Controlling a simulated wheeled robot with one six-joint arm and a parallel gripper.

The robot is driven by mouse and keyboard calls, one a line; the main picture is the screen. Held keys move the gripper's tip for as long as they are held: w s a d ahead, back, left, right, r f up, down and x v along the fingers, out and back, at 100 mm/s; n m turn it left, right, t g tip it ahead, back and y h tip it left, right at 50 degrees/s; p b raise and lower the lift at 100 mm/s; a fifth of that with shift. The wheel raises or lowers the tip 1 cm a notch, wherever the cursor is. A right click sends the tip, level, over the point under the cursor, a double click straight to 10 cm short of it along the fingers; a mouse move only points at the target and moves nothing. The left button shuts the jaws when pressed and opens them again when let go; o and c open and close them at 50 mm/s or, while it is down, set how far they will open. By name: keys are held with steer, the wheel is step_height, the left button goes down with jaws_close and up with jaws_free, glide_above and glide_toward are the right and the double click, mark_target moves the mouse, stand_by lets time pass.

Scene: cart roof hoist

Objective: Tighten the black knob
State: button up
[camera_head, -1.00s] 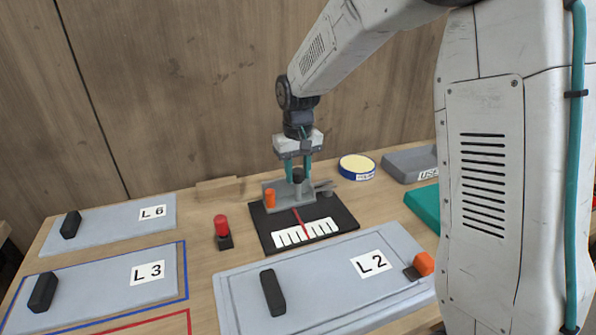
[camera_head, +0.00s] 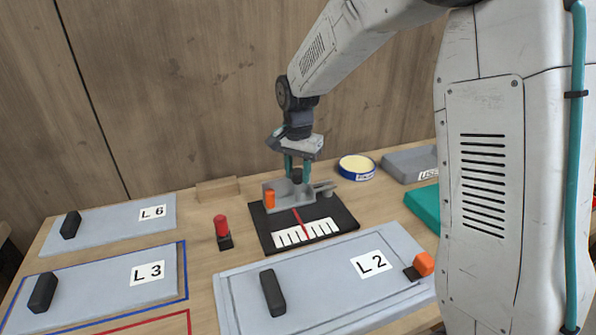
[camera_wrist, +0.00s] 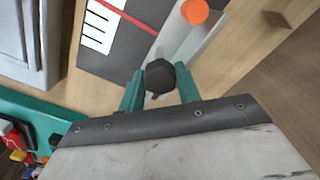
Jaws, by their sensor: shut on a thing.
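The black knob (camera_wrist: 160,76) sits between the two teal fingers of my gripper (camera_wrist: 160,92) in the wrist view, and the fingers are shut on it. In the head view my gripper (camera_head: 298,172) points down over the grey bracket (camera_head: 283,191), with the black knob (camera_head: 297,177) partly hidden between the fingers. The bracket stands on a black board (camera_head: 270,233) that carries a white scale (camera_head: 305,233) and a red pointer line (camera_head: 300,222). An orange knob (camera_head: 269,198) stands on the bracket's left side.
A pale panel marked L2 (camera_head: 325,285) with a black handle lies in front. A red-topped peg (camera_head: 221,227) stands left of the board. A blue-rimmed round tin (camera_head: 357,165), a grey box (camera_head: 408,163) and a teal item (camera_head: 424,207) lie to the right.

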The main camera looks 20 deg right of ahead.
steer(key=shift+w+r+m, duration=0.15)
steer(key=shift+m, duration=0.75)
steer(key=o, duration=0.8)
steer(key=shift+o, duration=0.8)
step_height(320, 180, up, 8)
steer(key=shift+f, duration=0.15)
